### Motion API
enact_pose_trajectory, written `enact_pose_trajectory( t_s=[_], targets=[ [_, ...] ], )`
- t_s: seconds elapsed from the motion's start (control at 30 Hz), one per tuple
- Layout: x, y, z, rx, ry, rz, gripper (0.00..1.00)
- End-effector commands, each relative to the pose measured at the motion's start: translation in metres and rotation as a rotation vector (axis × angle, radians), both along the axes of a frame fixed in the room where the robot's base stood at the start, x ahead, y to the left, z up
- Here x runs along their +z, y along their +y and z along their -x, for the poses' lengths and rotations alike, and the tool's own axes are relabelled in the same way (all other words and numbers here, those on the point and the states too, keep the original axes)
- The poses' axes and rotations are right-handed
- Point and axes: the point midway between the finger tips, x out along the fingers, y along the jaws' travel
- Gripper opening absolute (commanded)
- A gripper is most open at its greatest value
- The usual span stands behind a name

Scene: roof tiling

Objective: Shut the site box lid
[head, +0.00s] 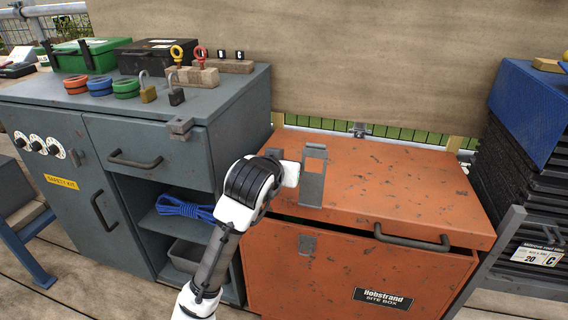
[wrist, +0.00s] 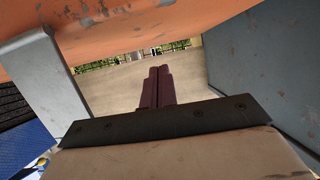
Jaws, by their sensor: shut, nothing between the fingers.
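The orange site box (head: 335,275) stands at the front right, with a name plate on its front. Its orange lid (head: 400,190) lies low over it, but a dark gap shows under the lid's front edge, so it is slightly raised. A grey hasp (head: 314,178) stands up at the lid's left front, and a dark handle (head: 411,238) is on the front. My gripper is at the lid's left side, beside the hasp; its fingers are mostly hidden in the head view. In the wrist view my gripper (wrist: 158,75) is shut and empty, with the lid (wrist: 130,30) and hasp (wrist: 48,85) close by.
A grey cabinet (head: 160,140) stands close on the left, with padlocks, tape rolls and cases on top and blue rope (head: 185,208) on its shelf. A stack of dark tiles (head: 515,160) under a blue cover stands right. A wooden board (head: 340,60) is behind.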

Motion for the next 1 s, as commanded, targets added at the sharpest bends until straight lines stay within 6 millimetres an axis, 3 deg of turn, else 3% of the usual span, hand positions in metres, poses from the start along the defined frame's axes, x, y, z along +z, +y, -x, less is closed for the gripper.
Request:
enact_pose_trajectory(
  t_s=[0.03,0.3,1.0],
  targets=[
    [-0.014,0.001,0.002,0.002,-0.016,0.009,0.0],
    [-0.03,0.003,0.008,0.002,-0.077,0.026,0.0],
    [-0.032,0.004,0.01,0.001,-0.095,0.031,0.0]
  ],
)
